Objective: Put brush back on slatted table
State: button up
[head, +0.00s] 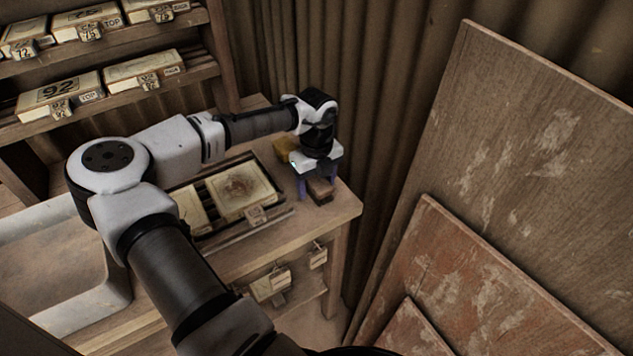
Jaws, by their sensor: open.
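My gripper (319,186) points down over the right end of the wooden table (335,209), its bluish fingers apart. A small brown block, which looks like the brush (320,195), sits low between and just in front of the fingers. It appears to rest on the tabletop near the right edge. The gripper body hides part of it, and I cannot tell whether a finger touches it. Slats in the tabletop are hard to make out from here.
A framed tile (240,190) lies left of the gripper. A yellowish block (284,149) is behind it. Shelves with numbered tile boxes (60,97) stand at left, a pale basin (60,265) at front left. Large boards (540,130) lean at right, beside a corrugated wall.

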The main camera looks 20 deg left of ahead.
aim_at(316, 179)
notch_tip(316, 179, up, 12)
jog(key=b, duration=0.1)
jog(key=shift+a, duration=0.1)
dwell(0.4)
